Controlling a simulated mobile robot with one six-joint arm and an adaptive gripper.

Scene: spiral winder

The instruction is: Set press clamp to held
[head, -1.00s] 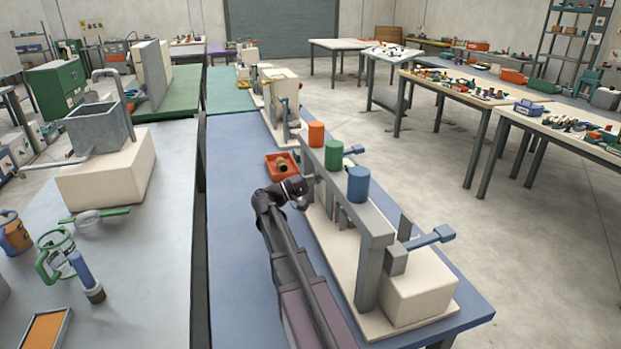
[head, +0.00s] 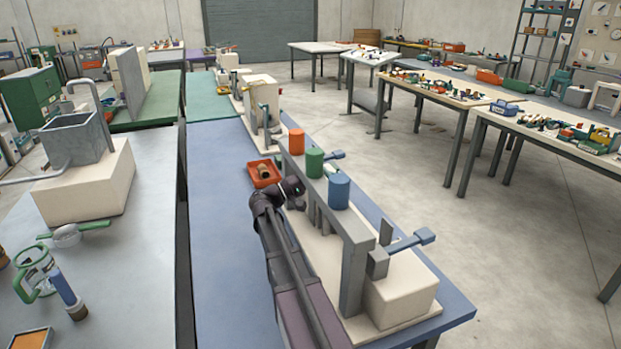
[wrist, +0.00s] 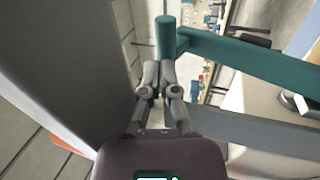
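The press-like machine has a grey frame (head: 354,270) on a cream base, topped by orange (head: 297,141), green (head: 314,163) and blue (head: 339,191) cylinders. A blue lever (head: 408,243) sticks out at its near end and another (head: 334,155) at its far end. I cannot tell which part is the press clamp. My gripper (head: 296,198) is at the frame's left side, its fingers mostly hidden in the head view. In the wrist view my gripper (wrist: 159,66) has its fingers together, just short of a teal upright peg (wrist: 165,36) on a teal bar (wrist: 250,58).
A red tray (head: 264,173) holding a brown part sits on the blue bench (head: 215,235) left of the machine. A grey wall-like part (wrist: 60,75) fills the wrist view's left. The near-left blue bench surface is clear.

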